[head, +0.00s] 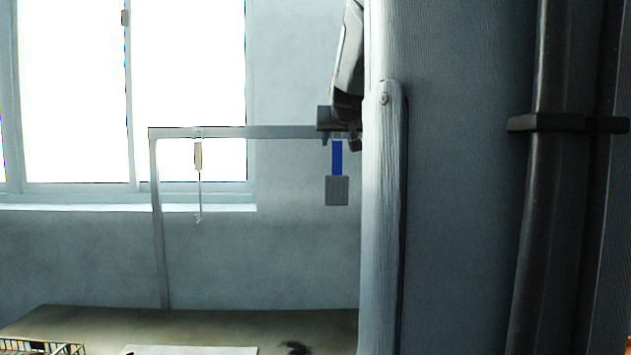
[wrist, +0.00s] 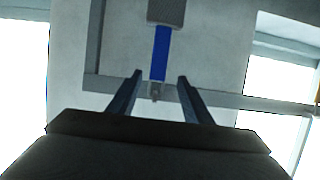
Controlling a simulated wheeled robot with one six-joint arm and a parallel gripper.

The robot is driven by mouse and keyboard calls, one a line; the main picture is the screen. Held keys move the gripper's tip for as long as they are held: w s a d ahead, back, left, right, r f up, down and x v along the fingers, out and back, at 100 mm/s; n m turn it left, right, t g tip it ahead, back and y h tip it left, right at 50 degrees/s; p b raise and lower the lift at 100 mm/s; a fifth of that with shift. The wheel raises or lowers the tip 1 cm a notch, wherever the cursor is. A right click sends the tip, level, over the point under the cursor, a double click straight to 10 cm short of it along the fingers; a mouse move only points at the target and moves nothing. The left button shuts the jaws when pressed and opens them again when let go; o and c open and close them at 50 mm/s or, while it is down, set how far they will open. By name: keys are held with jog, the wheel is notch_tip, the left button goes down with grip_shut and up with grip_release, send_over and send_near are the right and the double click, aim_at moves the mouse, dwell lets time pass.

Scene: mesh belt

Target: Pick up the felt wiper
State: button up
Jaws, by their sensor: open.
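The felt wiper hangs upright from a rail, with a blue handle (head: 337,157) above a flat grey pad (head: 336,190). In the wrist view the picture is turned over, so the pad (wrist: 166,10) is at the top edge, partly cut off, with the blue handle (wrist: 160,52) below it. My gripper (head: 338,140) is at the rail by the handle's upper end. In the wrist view my gripper (wrist: 160,76) is open, with one finger on each side of the handle's upper end. Gaps show on both sides, and nothing is held.
The grey rail (head: 250,132) stands on a post at its left end. A thin hooked tool (head: 198,157) hangs farther left, clear of the wiper. Below is a table (head: 200,322) with a wire basket (head: 68,347) and a pale flat sheet (head: 190,350). Space below the pad is free.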

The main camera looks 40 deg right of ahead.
aim_at(337, 147)
jog(key=shift+p+x, duration=1.25)
jog(key=shift+x, duration=2.25)
jog(key=shift+s+d, duration=0.15)
jog(key=shift+s, duration=0.05)
jog(key=shift+f, duration=0.1)
jog(key=c, duration=1.1)
jog(key=shift+c, duration=0.2)
